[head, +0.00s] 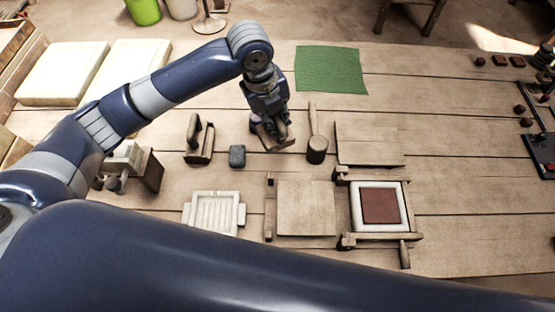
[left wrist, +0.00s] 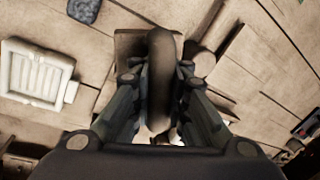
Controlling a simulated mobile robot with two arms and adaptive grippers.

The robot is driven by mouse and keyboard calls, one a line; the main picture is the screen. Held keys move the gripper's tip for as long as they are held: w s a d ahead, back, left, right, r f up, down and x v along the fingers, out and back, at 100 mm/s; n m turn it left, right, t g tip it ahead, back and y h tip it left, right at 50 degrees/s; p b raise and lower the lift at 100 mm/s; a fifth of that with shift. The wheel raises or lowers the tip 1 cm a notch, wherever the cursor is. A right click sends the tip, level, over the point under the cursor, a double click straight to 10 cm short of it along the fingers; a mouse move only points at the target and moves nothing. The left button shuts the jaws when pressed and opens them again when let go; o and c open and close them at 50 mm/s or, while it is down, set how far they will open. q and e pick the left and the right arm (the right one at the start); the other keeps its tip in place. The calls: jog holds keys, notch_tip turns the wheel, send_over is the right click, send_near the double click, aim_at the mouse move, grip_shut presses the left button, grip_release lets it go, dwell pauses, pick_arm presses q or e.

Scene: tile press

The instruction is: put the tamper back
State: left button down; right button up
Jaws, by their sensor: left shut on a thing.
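My left gripper (head: 268,118) is shut on the tamper and points down over the middle of the table. The tamper's wooden base (head: 276,141) shows below the fingers; I cannot tell whether it touches the table. In the left wrist view the tamper's dark rounded handle (left wrist: 161,75) stands between the two fingers, with its square base behind it. The fingers hide part of the handle. My right gripper is not in view.
A mallet (head: 316,151) lies just right of the tamper. A grey block (head: 237,156) and a wooden handled tool (head: 200,157) are left. A wooden frame (head: 406,213) holds a white-bordered red tile (head: 381,206). A green mat (head: 330,69) lies behind; the table between is clear.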

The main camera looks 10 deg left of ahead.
pick_arm(q)
jog(key=f+m, duration=0.1)
jog(key=m, duration=0.1)
jog(key=w+f+m+g, duration=0.1)
jog(key=f+m, duration=0.1)
jog(key=m, duration=0.1)
jog(key=shift+w+d+f+b, duration=0.15)
jog(key=shift+w+f+b, duration=0.05)
jog(key=shift+f+b, duration=0.1)
notch_tip(320, 180, down, 10)
jog(key=shift+p, duration=0.6)
jog(key=shift+f, duration=0.1)
jog(key=c, duration=2)
grip_release()
jog(key=shift+f, duration=0.1)
jog(key=o, duration=0.4)
jog(key=shift+s, duration=0.1)
jog(key=shift+o, duration=0.2)
jog(key=r, duration=0.4)
jog(key=a+r, duration=0.1)
jog(key=r, duration=0.3)
jog(key=a+r+b, duration=0.1)
jog(key=r, duration=0.3)
jog(key=shift+s+a+r, duration=0.1)
jog(key=shift+s+a, duration=0.1)
